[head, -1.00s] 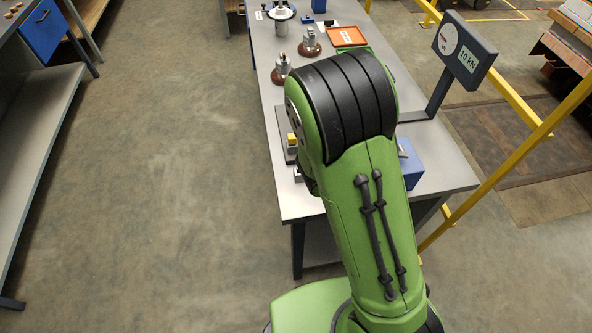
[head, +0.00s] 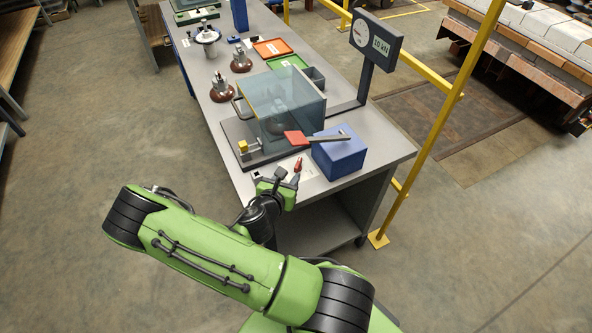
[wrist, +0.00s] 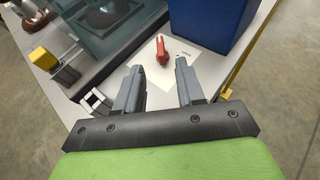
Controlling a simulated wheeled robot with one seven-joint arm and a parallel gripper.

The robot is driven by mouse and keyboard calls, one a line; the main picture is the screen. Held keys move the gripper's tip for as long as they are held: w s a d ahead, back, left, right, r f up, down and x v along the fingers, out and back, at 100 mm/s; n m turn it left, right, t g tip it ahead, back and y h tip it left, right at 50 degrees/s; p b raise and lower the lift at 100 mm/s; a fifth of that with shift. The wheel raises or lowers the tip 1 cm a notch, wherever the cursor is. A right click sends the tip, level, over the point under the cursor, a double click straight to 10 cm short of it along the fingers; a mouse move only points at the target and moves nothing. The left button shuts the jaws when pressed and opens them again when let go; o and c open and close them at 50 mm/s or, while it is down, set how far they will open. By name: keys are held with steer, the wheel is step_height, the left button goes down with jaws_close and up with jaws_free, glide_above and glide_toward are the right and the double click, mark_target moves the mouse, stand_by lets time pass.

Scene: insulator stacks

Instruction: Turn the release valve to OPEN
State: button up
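The release valve shows as a small red lever (head: 298,165) at the table's near end, beside a blue box (head: 339,156). In the wrist view the red valve lever (wrist: 162,50) stands on a pale label plate (wrist: 172,71), whose lettering I cannot read. My gripper (wrist: 159,65) is open and empty, with its two fingers apart. The lever appears just beyond the fingertips, roughly between them, and I see no contact. In the head view my gripper (head: 284,178) is at the table's near edge, close to the valve.
A gauge post (head: 375,43) reading 10 kN stands behind right. A yellow rail (head: 455,95) runs along the right.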

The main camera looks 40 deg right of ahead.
mark_target(298, 163)
steer(key=shift+w+d+f+b, duration=0.25)
steer(key=shift+d+f+b, duration=0.2)
steer(key=shift+f+b, duration=0.6)
steer(key=b, duration=0.1)
steer(key=d+b, duration=0.1)
steer(key=b, duration=0.1)
steer(key=shift+w+d+r, duration=0.1)
steer(key=shift+w+r, duration=0.15)
steer(key=x, duration=0.7)
steer(key=shift+w+d+r, duration=0.15)
steer(key=shift+w+d, duration=0.05)
steer(key=shift+d, duration=0.1)
jaws_close()
